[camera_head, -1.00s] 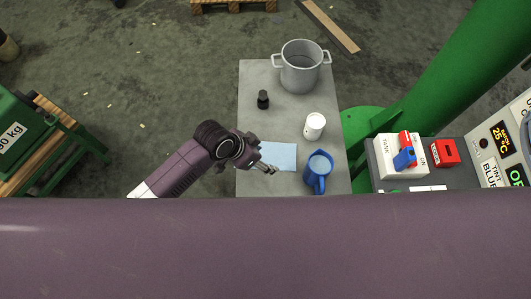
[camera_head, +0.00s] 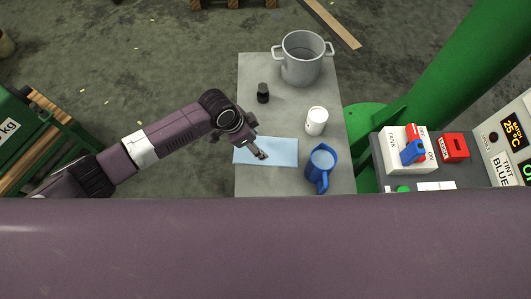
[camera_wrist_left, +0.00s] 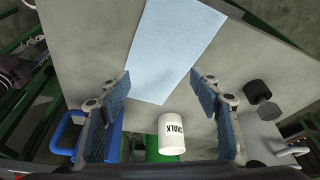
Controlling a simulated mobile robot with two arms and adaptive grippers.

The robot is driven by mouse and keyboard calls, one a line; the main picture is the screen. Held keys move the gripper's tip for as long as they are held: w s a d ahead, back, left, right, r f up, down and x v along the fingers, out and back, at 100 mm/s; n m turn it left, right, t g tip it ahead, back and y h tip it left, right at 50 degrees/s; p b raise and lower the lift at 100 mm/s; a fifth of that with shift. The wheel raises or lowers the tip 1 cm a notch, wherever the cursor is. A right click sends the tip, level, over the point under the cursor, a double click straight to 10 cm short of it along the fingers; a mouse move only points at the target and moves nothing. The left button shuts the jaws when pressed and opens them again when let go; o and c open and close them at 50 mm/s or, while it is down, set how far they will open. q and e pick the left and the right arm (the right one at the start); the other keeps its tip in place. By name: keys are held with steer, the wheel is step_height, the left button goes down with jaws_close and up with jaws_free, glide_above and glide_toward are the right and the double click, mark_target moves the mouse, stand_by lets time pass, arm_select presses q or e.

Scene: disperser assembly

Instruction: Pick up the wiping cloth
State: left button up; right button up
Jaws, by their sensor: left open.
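The wiping cloth (camera_head: 280,152) is a light blue flat rectangle lying on the grey table. In the left wrist view the cloth (camera_wrist_left: 172,48) stretches from the top edge down to between the fingers. My left gripper (camera_head: 262,155) is above the cloth in the head view, over its middle part. In the left wrist view the left gripper (camera_wrist_left: 160,95) has its two fingers wide apart with nothing between them. Its height above the cloth is hard to tell. My right gripper is not in view.
A control panel (camera_head: 450,175) with switches is at the right, beside a green column (camera_head: 450,90).

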mark_target(266, 151)
arm_select(q)
steer(key=b+x, duration=0.2)
steer(key=x, duration=0.2)
steer(key=shift+b, duration=0.35)
steer(key=shift+w+d+f+b, duration=0.1)
steer(key=shift+d+f+b, duration=0.2)
steer(key=shift+f, duration=0.35)
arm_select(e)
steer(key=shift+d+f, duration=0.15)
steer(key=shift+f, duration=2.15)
arm_select(q)
steer(key=c, duration=0.3)
steer(key=shift+a+f, duration=0.15)
steer(key=shift+f, duration=0.05)
steer(key=c, duration=1.2)
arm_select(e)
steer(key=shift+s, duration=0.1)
arm_select(q)
jaws_close()
